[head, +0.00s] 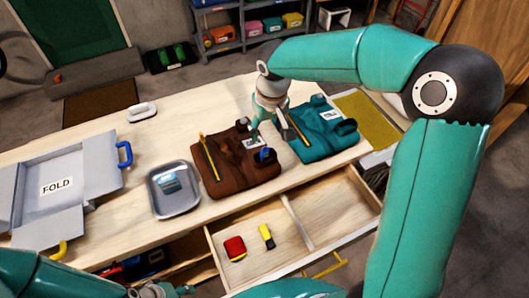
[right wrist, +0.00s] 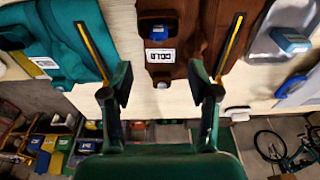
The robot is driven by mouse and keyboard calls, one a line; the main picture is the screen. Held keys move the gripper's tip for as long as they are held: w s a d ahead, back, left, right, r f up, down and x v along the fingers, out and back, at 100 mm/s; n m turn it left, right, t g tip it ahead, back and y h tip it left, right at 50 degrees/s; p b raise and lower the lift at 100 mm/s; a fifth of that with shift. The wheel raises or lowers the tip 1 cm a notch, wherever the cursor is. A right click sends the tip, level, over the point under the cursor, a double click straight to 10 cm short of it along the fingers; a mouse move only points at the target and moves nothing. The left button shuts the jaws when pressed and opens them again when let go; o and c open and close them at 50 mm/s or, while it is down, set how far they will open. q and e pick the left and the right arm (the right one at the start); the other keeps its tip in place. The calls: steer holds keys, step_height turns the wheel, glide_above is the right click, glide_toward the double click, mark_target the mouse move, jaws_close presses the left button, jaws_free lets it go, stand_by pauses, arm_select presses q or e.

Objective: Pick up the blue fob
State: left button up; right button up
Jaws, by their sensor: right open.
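A small blue block, which looks like the blue fob (head: 265,154), sits at a dark pocket on the right part of the brown folded garment (head: 230,175). In the right wrist view the blue fob (right wrist: 158,32) shows at the top middle, above a white label reading COLD. My right gripper (head: 268,132) is open and empty over the far side of the brown garment, apart from the fob.
A teal garment (head: 318,142) lies right of the brown one; each bears a yellow-edged stick. A grey metal tray (head: 174,203) holds a light blue item. A grey FOLD board (head: 85,160) lies left. An open drawer (head: 290,215) in front holds a red and a yellow-black item.

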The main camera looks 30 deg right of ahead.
mark_target(265, 147)
steer(key=f+b, duration=0.1)
steer(key=f, duration=0.1)
steer(key=f+b, duration=0.1)
steer(key=w+f, duration=0.1)
steer(key=f, duration=0.1)
steer(key=shift+a+f+b, duration=0.1)
steer(key=shift+f+b, duration=0.25)
steer(key=shift+b, duration=0.05)
steer(key=shift+w+d+f+b, duration=0.15)
steer(key=shift+f+b, duration=0.35)
steer(key=shift+f, duration=0.45)
steer(key=shift+w+f+b, duration=0.1)
steer(key=shift+f+b, duration=0.45)
steer(key=shift+f, duration=0.45)
steer(key=shift+w+d+f+b, duration=0.15)
steer(key=shift+f+b, duration=0.35)
steer(key=shift+f, duration=0.45)
steer(key=shift+c, duration=0.3)
steer(key=c, duration=1)
